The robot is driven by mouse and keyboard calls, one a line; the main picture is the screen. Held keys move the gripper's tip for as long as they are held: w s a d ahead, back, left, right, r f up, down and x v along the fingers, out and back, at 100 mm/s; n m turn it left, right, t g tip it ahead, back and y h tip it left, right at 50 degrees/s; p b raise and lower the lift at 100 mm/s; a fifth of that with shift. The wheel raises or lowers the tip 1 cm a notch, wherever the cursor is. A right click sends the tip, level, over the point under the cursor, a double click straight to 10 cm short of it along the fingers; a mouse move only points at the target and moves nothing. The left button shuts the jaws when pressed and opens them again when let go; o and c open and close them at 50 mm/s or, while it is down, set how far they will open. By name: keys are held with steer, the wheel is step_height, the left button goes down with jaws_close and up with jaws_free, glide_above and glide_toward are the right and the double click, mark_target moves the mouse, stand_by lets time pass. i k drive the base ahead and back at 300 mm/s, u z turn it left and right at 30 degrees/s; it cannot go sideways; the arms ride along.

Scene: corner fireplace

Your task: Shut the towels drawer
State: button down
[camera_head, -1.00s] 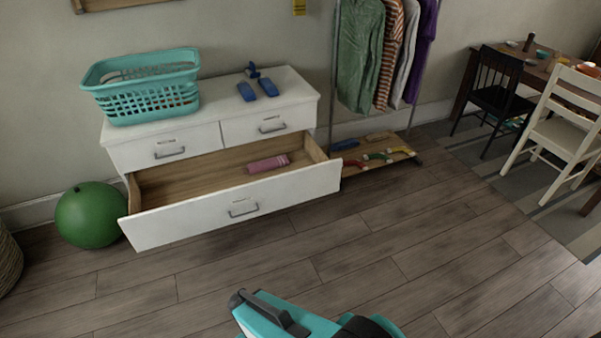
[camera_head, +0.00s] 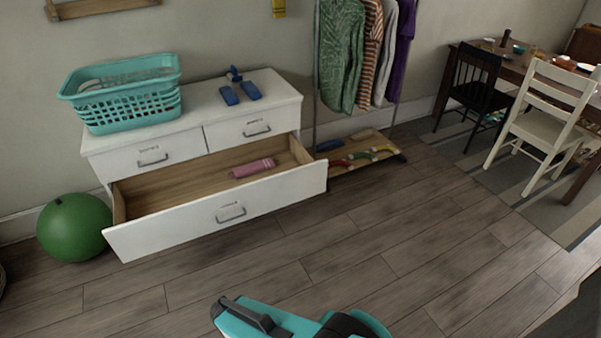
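A white dresser (camera_head: 190,110) stands against the wall, left of the middle. Its wide lower drawer (camera_head: 180,227) is pulled far out, with a grey bar handle (camera_head: 231,212) on its front. A pink roll (camera_head: 254,168) lies inside on the wooden bottom. The two small upper drawers, left (camera_head: 154,159) and right (camera_head: 254,129), are shut. Small labels sit above the handles, too small to read. A teal and black part of my arm shows at the bottom edge, apart from the dresser; no gripper fingers are visible.
A teal basket (camera_head: 123,101) and blue objects (camera_head: 240,93) are on the dresser. A green ball (camera_head: 74,228) sits left of the open drawer. A clothes rack with a wooden shelf (camera_head: 372,147) stands right. The wood floor (camera_head: 330,245) before the drawer is clear. Chairs and a table (camera_head: 520,68) are far right.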

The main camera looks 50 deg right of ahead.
mark_target(160, 209)
steer(key=i, duration=0.95)
steer(key=u, duration=0.05)
